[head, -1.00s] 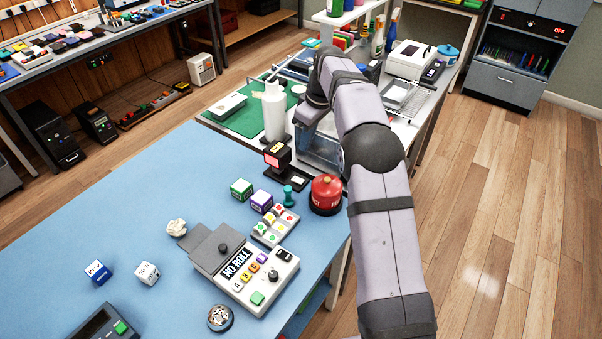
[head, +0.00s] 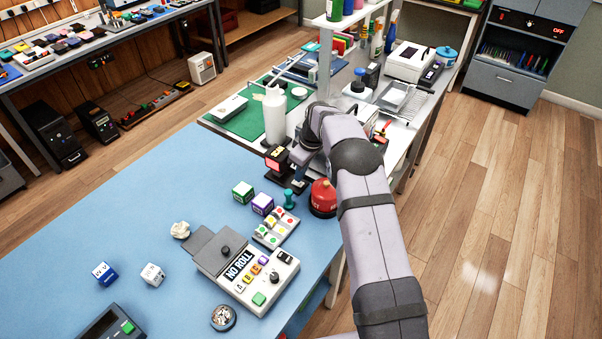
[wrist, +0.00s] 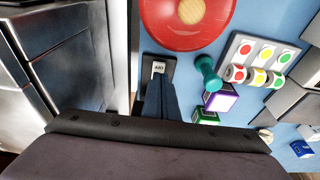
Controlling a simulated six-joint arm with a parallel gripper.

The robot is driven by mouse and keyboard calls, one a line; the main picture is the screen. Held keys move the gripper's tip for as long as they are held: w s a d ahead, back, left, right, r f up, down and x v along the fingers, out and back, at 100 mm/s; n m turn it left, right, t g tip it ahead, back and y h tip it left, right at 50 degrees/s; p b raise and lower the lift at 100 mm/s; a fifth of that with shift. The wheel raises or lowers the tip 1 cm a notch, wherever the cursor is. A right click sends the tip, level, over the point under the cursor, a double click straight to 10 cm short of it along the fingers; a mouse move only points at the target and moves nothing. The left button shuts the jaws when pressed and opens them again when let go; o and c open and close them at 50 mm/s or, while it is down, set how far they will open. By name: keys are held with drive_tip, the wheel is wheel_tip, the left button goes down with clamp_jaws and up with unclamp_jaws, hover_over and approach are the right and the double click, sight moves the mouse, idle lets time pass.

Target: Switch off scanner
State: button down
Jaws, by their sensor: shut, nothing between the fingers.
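The scanner (head: 276,163) is a dark upright unit with a lit red face, standing on a black base at the far right of the blue table. In the wrist view its black base (wrist: 172,61) shows with a white button (wrist: 158,68) bearing a small dark label that I cannot read surely. My gripper (head: 297,184) is shut and empty, pointing down over the base. In the wrist view the closed fingertips (wrist: 158,82) are just beside the white button. I cannot tell whether they touch the base. The scanner's upright part is not clear in the wrist view.
A red round canister (head: 323,198) stands close right of my gripper. A teal stamp-like piece (head: 290,198), a purple cube (head: 262,203) and a green cube (head: 243,191) stand nearby. A roll tray (head: 275,229) and grey console (head: 246,268) lie in front.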

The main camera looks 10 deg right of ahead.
sight(300, 184)
drive_tip(key=shift+s+d+f, duration=0.1)
drive_tip(key=shift+f, duration=0.6)
drive_tip(key=shift+f, duration=0.1)
drive_tip(key=b, duration=0.1)
drive_tip(key=f+b, duration=0.1)
drive_tip(key=b, duration=0.1)
drive_tip(key=shift+s+d+f+t+y, duration=0.15)
drive_tip(key=shift+s+d+t+y, duration=0.05)
drive_tip(key=shift+t+y, duration=0.2)
drive_tip(key=shift+r, duration=0.4)
drive_tip(key=shift+a+p, duration=0.1)
drive_tip(key=shift+p, duration=0.2)
drive_tip(key=shift+w+a, duration=0.15)
drive_tip(key=shift+w, duration=0.05)
drive_tip(key=shift+w+a+r, duration=0.2)
drive_tip(key=shift+w+a, duration=0.2)
